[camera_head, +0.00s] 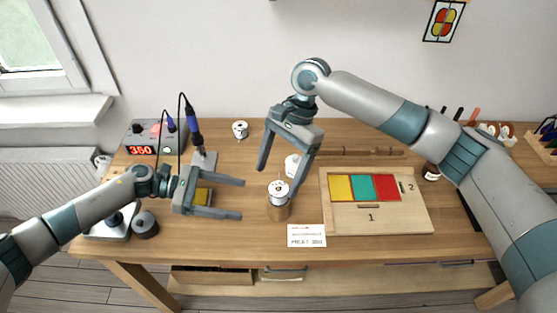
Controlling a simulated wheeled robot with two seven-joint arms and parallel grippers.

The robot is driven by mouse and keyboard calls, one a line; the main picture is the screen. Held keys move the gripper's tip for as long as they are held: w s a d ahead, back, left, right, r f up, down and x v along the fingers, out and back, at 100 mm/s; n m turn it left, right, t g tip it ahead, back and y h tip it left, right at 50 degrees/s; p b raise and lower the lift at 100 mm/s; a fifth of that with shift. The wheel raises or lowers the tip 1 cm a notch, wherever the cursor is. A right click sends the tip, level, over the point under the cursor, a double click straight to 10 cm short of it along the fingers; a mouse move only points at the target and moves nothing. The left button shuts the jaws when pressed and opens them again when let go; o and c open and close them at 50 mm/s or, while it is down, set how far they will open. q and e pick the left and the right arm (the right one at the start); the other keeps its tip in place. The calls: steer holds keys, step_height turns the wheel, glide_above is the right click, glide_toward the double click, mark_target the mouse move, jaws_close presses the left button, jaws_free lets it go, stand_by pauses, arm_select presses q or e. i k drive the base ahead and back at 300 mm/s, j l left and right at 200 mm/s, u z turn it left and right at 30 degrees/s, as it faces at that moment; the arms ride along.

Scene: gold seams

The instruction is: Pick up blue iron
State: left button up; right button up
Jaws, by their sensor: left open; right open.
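The blue iron (194,128) is a soldering iron with a blue handle and dark cord. It stands upright in its holder (203,160), next to the station (155,139) whose red display reads 350. My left gripper (242,199) is open and empty, in front of the holder and pointing right. My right gripper (281,171) is open, pointing down over the middle of the table, well to the right of the iron. Its fingers are on either side of a white-topped spool in a copper-coloured can (279,206); I cannot tell whether they touch it.
A wooden board (398,219) with yellow, teal and red tiles lies at right. A card (306,236) lies at the table's front edge. A white spool (240,130) stands at the back. A yellow pad (202,196) shows behind my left gripper. A dark roll (145,225) stands front left.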

mark_target(190, 113)
steer(key=k, duration=1)
